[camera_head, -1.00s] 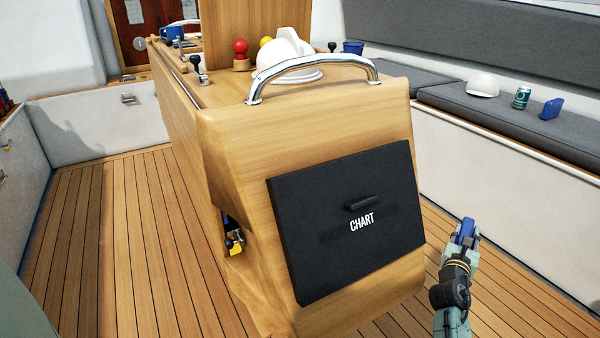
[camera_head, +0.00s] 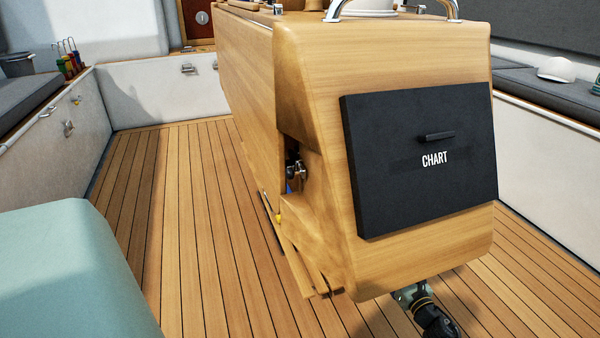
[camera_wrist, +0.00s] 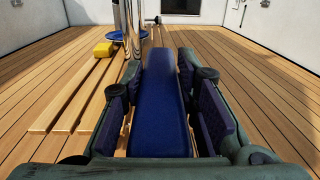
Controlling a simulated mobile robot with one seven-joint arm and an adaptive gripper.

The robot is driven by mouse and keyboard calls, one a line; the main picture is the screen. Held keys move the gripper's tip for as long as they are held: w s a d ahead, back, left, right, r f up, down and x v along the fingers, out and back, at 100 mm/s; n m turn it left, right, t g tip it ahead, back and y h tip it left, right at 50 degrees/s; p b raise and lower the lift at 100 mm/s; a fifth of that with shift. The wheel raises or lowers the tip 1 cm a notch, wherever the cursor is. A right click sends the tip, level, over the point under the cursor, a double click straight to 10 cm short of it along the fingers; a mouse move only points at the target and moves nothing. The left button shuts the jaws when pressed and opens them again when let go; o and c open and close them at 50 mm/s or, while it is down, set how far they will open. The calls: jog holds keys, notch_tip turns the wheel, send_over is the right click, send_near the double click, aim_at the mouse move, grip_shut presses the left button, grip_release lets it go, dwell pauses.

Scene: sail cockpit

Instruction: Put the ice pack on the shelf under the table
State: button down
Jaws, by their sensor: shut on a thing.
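The blue ice pack (camera_wrist: 160,118) lies lengthwise between the fingers of my gripper (camera_wrist: 168,72) in the wrist view. My gripper is shut on it. In the head view the gripper and the pack are hidden behind the table end; only part of my arm shows at the bottom. The wooden table (camera_head: 310,80) stands in the middle with a black CHART panel on its end. The slatted shelf (camera_wrist: 72,98) under it lies low, left of the pack in the wrist view. Its slats also show in the head view (camera_head: 305,268), low at the table's left side.
A yellow item (camera_wrist: 103,49) sits at the shelf's far part, near a blue round item (camera_wrist: 118,37). A shiny metal post (camera_wrist: 133,35) rises just ahead and left of the gripper. The plank floor (camera_wrist: 255,75) to the right is clear.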

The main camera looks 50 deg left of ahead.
jog(key=shift+n+g, duration=0.3)
jog(key=shift+s+a+f+b, duration=0.3)
jog(key=shift+a+f+b, duration=0.6)
jog(key=shift+a, duration=1.95)
jog(key=shift+s+a+f+b, duration=0.3)
jog(key=shift+a+f+b, duration=0.6)
jog(key=shift+a, duration=1.95)
jog(key=shift+s+a+f+b, duration=0.3)
jog(key=shift+a+f+b, duration=0.55)
jog(key=shift+a, duration=2)
jog(key=shift+f, duration=0.3)
jog(key=shift+f, duration=0.15)
jog(key=c, duration=1.2)
grip_release()
jog(key=shift+c, duration=0.2)
